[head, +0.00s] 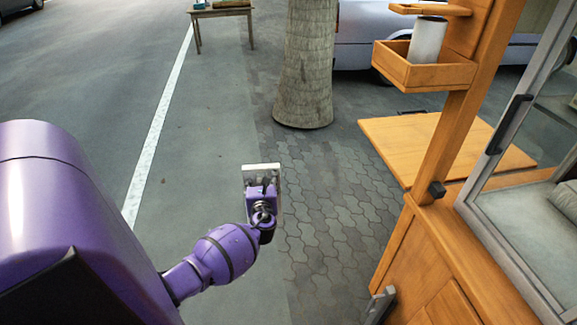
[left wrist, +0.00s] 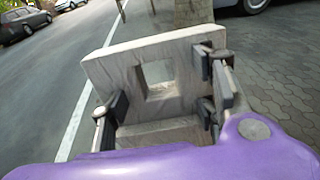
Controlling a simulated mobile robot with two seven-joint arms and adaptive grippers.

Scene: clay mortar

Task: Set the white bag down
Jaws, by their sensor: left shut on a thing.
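The white bag (head: 262,167) is a pale, boxy, block-like thing, held out over the pavement near the middle of the head view. In the left wrist view its pale, streaked panel (left wrist: 125,67) is tilted and has a square opening in it. My left gripper (head: 262,192) is shut on the bag, with dark finger pads at its left and right sides in the left wrist view (left wrist: 163,100). My purple arm hides part of the bag from the head. My right gripper is not in view.
A wooden stall (head: 430,258) stands at the right, with a bare side shelf (head: 420,140) and a small box shelf (head: 425,75) holding a white cylinder (head: 428,40). A tree trunk (head: 306,65) rises ahead. A small table (head: 222,13) stands far back. The pavement between is clear.

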